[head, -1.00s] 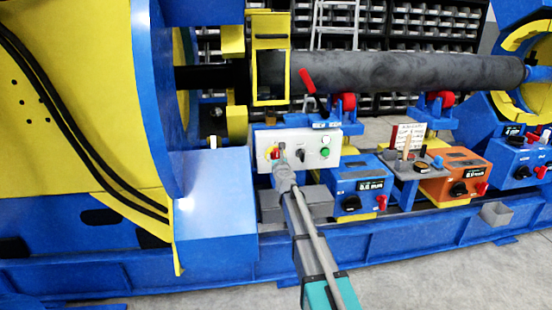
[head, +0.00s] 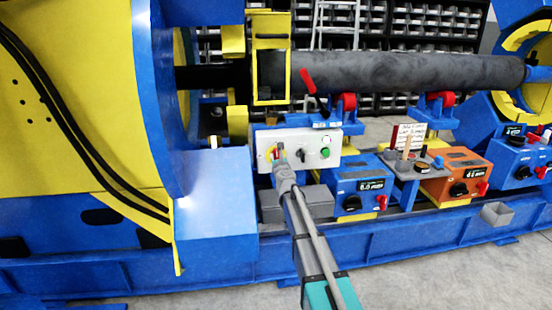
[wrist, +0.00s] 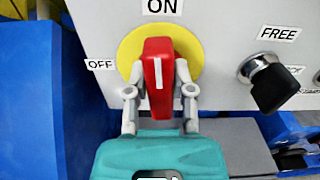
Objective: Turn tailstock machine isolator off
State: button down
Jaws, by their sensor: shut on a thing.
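A red isolator handle (wrist: 159,60) stands on a round yellow plate (wrist: 128,48) on a white panel (wrist: 220,25). The handle is upright, its white line pointing towards the ON label (wrist: 162,6). The OFF label (wrist: 99,64) is to its left. My gripper (wrist: 160,78) is shut on the handle, one grey finger on each side. In the head view my gripper (head: 280,158) reaches the left part of the white panel (head: 318,158) and hides most of the handle. No name for the isolator is readable.
A black-handled selector (wrist: 272,82) marked FREE is right of the isolator. The head view also shows a green button (head: 325,153) on the panel. A blue housing (head: 215,200) stands close on the left. Blue (head: 362,172) and orange (head: 455,165) control boxes stand to the right.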

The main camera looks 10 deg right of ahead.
jog(key=n, duration=0.4)
jog(key=shift+a+f+n, duration=0.1)
jog(key=shift+a+n, duration=0.1)
jog(key=shift+n, duration=0.1)
jog(key=n, duration=0.4)
jog(key=shift+a+f+n, duration=0.1)
jog(key=shift+n, duration=0.2)
jog(key=n, duration=0.4)
jog(key=shift+a+f+n+b, duration=0.1)
jog(key=shift+n+b, duration=0.2)
jog(key=shift+b, duration=0.05)
jog(key=shift+f+n, duration=0.1)
jog(key=shift+n, duration=1.6)
jog(key=shift+c, duration=2.4)
grip_release()
jog(key=shift+s, duration=0.1)
jog(key=s, duration=1.1)
jog(key=shift+s, duration=0.4)
